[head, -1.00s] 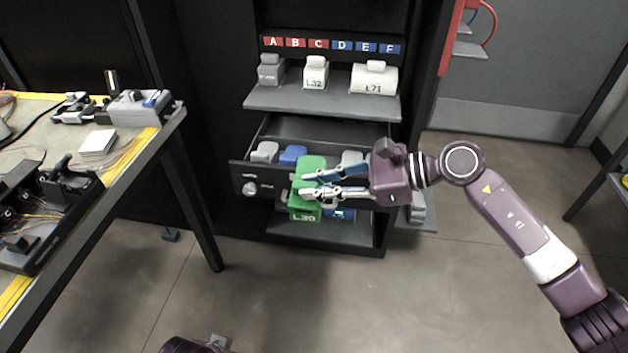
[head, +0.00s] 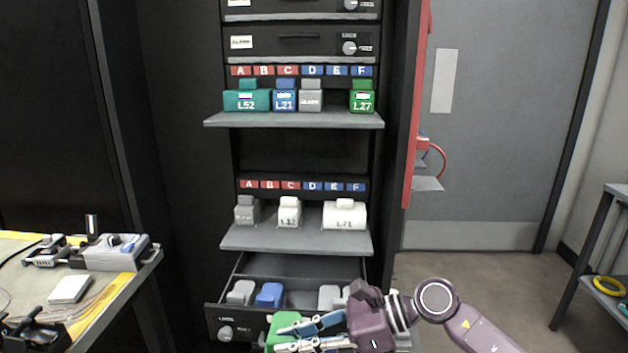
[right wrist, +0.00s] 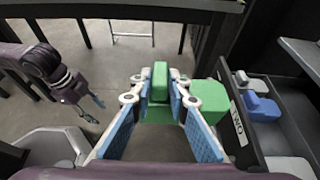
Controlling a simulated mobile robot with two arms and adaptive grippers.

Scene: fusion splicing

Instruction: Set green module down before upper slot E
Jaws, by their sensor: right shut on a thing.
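The green module (head: 283,328) is low in the head view, in front of the open drawer. My right gripper (head: 312,336) is shut on it. In the right wrist view, the module's raised grip (right wrist: 160,82) is between the blue-padded fingers (right wrist: 160,100), and its wider body is partly hidden behind them. In the head view, the upper shelf (head: 300,121) has a bare gap under label E (head: 337,71), between a grey module (head: 311,97) and a green L27 module (head: 362,98). My left gripper (right wrist: 88,100) shows at the left of the right wrist view; its opening is unclear.
On the upper shelf a teal L52 module (head: 246,98) and a blue L21 module (head: 285,97) stand left. The lower shelf (head: 290,240) bears a grey and two white modules. Below, the open drawer (head: 222,310) sticks out. A workbench (head: 140,275) is at left.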

